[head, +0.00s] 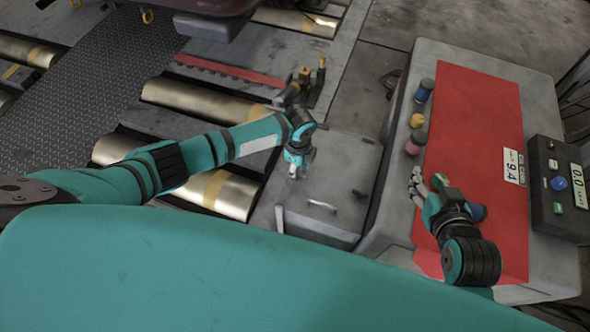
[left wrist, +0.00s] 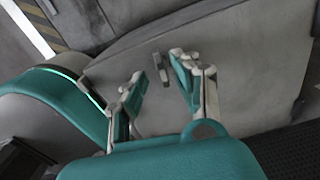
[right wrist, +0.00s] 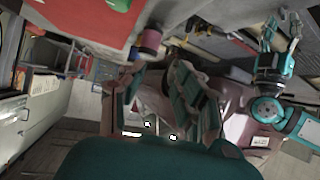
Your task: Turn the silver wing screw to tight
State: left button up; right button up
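I cannot pick out the silver wing screw for certain. A grey box (head: 325,232) right of the rollers carries a thin silver bar-like piece (head: 322,205) on its face and a small dark fitting (head: 357,194) on top. My left gripper (head: 297,168) is above the box's left side. In the left wrist view its fingers (left wrist: 158,78) are apart and empty, with a small grey upright piece (left wrist: 160,69) beyond their tips. My right gripper (head: 420,186) hovers over the red-topped cabinet; its fingers (right wrist: 158,75) are apart with nothing held.
A control box with a display (head: 560,188) stands at right. Metal rollers (head: 205,100) and brass fittings (head: 305,75) lie left and behind. Bare floor shows at the upper right.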

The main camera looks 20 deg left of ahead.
pick_arm(q)
jog(key=shift+f, duration=0.3)
pick_arm(e)
jog(key=shift+w+a+r+t, duration=0.15)
jog(key=shift+w+r+t, duration=0.25)
jog(key=shift+r, duration=0.1)
pick_arm(q)
grip_shut()
jog(key=shift+s, duration=0.1)
pick_arm(e)
jog(key=shift+s+f, duration=0.1)
